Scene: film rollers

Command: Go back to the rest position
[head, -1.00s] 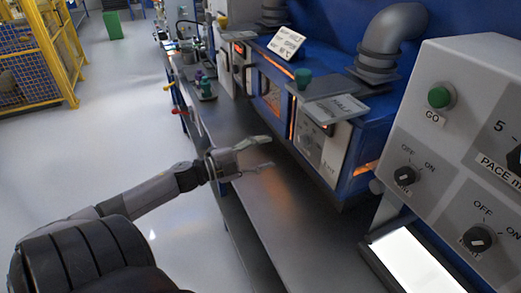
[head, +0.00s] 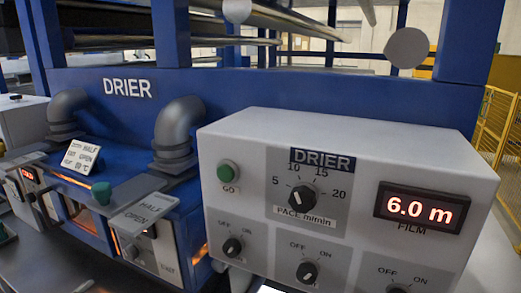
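Neither of my grippers shows in the head view now, and no part of my arms is clearly visible. The view is filled by the blue drier (head: 290,105) and its light grey control box (head: 420,165). The box carries a green GO button (head: 228,173), a PACE dial (head: 302,198), several OFF/ON knobs along its lower edge and a lit display (head: 420,207) reading 6.0 m.
Left of the control box stands a blue unit with a green knob (head: 101,193), HALF and OPEN labels and glowing orange openings. Two grey elbow pipes (head: 180,130) rise behind it. Metal rollers (head: 270,18) run above. A yellow fence (head: 497,125) stands at the far right.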

